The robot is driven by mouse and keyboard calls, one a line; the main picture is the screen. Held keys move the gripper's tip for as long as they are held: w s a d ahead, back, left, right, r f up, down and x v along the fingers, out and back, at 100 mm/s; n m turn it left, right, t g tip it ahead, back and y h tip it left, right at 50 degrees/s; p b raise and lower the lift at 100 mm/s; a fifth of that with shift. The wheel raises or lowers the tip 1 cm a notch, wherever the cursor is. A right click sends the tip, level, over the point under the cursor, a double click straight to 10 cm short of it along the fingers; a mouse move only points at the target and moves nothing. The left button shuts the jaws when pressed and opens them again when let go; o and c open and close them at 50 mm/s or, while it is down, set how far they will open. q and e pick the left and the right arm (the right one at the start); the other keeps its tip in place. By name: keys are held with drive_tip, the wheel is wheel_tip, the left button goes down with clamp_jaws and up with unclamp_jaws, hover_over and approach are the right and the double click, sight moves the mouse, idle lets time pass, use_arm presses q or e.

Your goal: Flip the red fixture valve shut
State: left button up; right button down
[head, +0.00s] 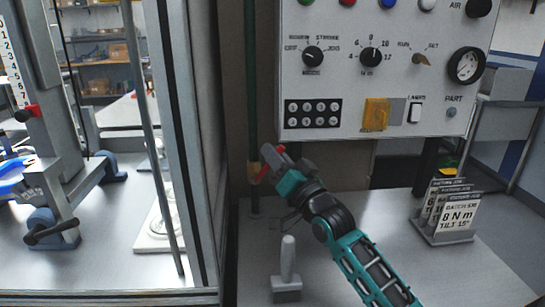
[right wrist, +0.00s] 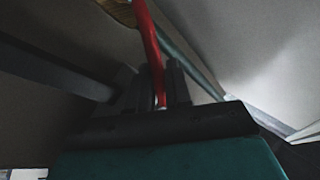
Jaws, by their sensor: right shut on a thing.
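The red valve lever (head: 263,172) shows at the green vertical pipe (head: 252,95), left of the grey control panel. My right gripper (head: 270,160) is at the pipe and shut on the lever; its fingers cover part of it. In the right wrist view the red lever (right wrist: 149,45) runs down between the two dark fingers (right wrist: 160,95). A brass-coloured piece (right wrist: 118,12) sits at the lever's upper end, cut off by the frame. The lever's angle to the pipe is hard to tell in the head view. My left gripper is not in view.
The control panel (head: 350,70) with knobs and a gauge hangs just right of my right gripper. Below, a grey upright handle (head: 287,262) and a card holder (head: 445,237) stand on the bench. A framed machine enclosure (head: 205,150) stands on the left.

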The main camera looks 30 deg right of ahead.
idle(0.3)
drive_tip(key=c, duration=1.3)
unclamp_jaws()
drive_tip(key=shift+b+v, duration=0.35)
drive_tip(key=shift+v, duration=3.45)
